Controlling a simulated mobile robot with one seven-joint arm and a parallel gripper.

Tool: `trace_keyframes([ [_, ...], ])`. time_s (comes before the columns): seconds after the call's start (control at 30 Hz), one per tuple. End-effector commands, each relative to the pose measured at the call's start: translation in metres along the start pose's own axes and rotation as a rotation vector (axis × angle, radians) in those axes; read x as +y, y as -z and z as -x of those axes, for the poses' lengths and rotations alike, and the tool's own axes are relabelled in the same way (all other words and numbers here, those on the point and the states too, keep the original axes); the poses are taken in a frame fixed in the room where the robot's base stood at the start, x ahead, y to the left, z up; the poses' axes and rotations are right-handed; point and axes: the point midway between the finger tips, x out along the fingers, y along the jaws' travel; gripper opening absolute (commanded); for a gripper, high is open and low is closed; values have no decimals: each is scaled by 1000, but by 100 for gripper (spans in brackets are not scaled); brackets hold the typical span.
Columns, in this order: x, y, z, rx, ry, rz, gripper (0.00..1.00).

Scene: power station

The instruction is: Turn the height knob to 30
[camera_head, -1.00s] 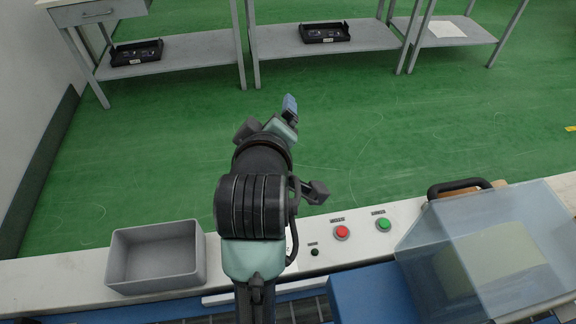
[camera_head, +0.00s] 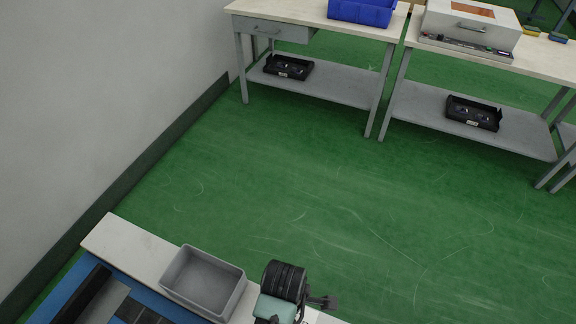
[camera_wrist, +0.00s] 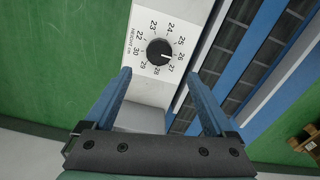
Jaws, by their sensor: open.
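The height knob (camera_wrist: 159,52) is a round black dial on a white panel in the wrist view. Numbers from 22 to 30 ring it, with a "HEIGHT" label on the left. Its white mark points right and slightly down, closest to 26. My gripper (camera_wrist: 158,74) is open. Its two blue fingers are spread to the lower left and lower right of the knob, with nothing between them. I see no contact with the knob. In the head view, the gripper's fingers and the knob cannot be made out; only part of my arm shows at the bottom edge.
A grey open bin (camera_head: 182,291) stands on the white ledge (camera_head: 122,243) left of my arm. Blue and dark slatted surfaces lie right of the knob in the wrist view. Tables with a blue crate (camera_head: 362,12) stand across the clear green floor (camera_head: 300,200).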

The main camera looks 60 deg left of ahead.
Motion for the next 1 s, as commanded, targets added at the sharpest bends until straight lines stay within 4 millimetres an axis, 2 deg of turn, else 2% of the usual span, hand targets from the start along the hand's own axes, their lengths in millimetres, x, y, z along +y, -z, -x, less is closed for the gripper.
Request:
trace_keyframes([
  [0.03,-1,0,-14,0,3,0,89],
  [0.2,0,0,-50,0,1,-2,89],
  [0.4,0,0,-78,0,-1,-3,89],
  [0.6,1,0,-89,0,-2,-4,89],
  [0.87,1,0,-89,0,-3,-4,89],
  [1.0,1,0,-89,0,-3,-4,64],
])
